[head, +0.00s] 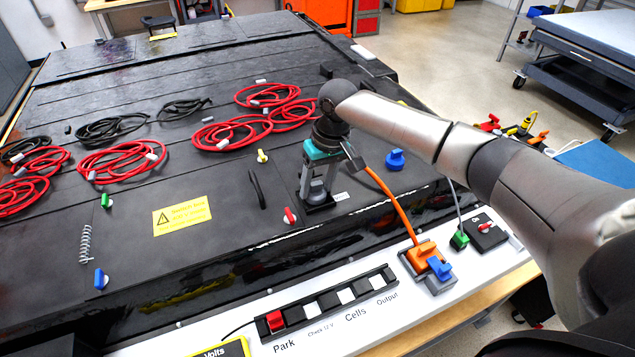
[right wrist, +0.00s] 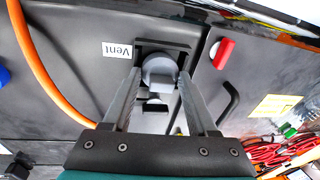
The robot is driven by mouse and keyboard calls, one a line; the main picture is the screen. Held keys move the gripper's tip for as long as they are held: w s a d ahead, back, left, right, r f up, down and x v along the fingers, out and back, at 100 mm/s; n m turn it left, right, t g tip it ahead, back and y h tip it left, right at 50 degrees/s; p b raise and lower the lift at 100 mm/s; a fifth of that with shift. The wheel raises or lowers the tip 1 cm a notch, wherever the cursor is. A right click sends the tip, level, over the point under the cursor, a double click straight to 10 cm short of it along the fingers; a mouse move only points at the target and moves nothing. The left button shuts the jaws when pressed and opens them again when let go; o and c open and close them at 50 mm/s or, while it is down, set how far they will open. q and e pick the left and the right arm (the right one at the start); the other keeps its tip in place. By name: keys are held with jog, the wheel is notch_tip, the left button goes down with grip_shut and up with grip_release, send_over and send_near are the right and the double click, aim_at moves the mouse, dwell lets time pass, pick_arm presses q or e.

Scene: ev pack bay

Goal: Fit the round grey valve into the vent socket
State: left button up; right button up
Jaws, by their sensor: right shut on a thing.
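The round grey valve (right wrist: 159,70) is between the fingers of my right gripper (right wrist: 160,78), which is shut on it. In the head view the grey valve (head: 317,187) shows between the fingers of the right gripper (head: 316,190), which point down. The black vent socket (head: 319,205) lies right beneath it on the pack lid, and its frame also shows in the right wrist view (right wrist: 172,47), beside the "Vent" label (right wrist: 117,50). The fingers and valve hide much of the socket, so I cannot tell how deep the valve sits. My left gripper is out of view.
A red-handled part (head: 290,215) and a blue knob (head: 395,159) stand near the socket. An orange cable (head: 394,201) runs to an orange plug (head: 425,255) at the front. Red cable coils (head: 232,133) lie farther back.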

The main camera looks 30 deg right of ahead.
jog(key=shift+s+f, duration=0.15)
jog(key=shift+f, duration=0.2)
